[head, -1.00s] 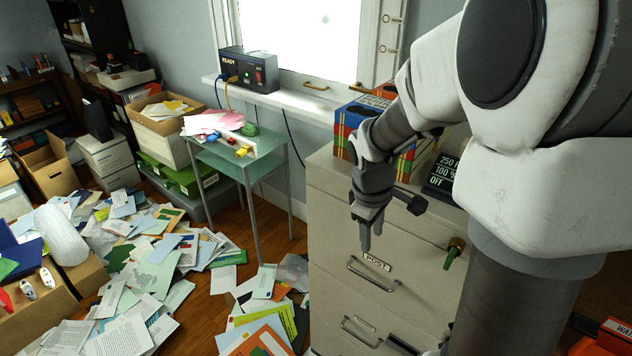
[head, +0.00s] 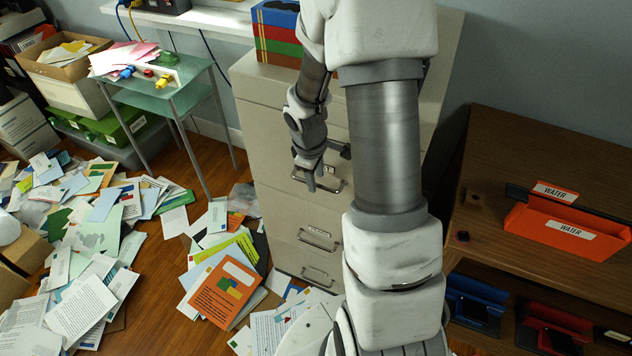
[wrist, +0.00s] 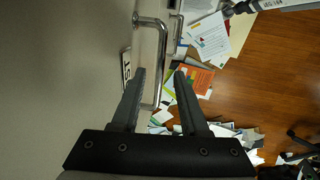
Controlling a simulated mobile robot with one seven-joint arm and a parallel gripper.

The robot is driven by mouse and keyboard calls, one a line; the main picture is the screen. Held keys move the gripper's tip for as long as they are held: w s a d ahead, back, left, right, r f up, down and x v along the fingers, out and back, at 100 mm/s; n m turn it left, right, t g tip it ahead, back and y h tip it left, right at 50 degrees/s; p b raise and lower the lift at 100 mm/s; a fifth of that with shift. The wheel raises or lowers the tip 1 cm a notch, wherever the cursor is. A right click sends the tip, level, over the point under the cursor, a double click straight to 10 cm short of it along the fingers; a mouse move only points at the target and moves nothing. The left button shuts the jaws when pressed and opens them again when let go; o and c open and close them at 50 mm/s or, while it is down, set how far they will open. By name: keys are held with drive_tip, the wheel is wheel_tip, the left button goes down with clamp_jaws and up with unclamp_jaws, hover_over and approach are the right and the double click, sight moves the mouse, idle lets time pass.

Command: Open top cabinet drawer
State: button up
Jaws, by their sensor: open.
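The light grey filing cabinet (head: 272,120) stands in the middle of the head view. Its top drawer handle (head: 333,189), a metal bar, shows near my gripper (head: 312,182). Lower handles (head: 318,243) show below it, and the drawers look closed. In the wrist view my gripper (wrist: 160,76) is open, with the handle bar (wrist: 163,45) between its two fingers in the picture. Contact with the bar cannot be told. A small label (wrist: 126,63) sits beside the handle. My arm hides the cabinet's right front.
A glass side table (head: 178,85) stands left of the cabinet. Papers (head: 100,230) cover much of the floor left of it. A wooden shelf unit (head: 490,150) with an orange tray (head: 565,228) stands right. A striped box (head: 275,35) sits on the cabinet.

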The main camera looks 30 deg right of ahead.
drive_tip(key=shift+d+f, duration=0.1)
drive_tip(key=shift+f, duration=0.55)
clamp_jaws()
idle(1.0)
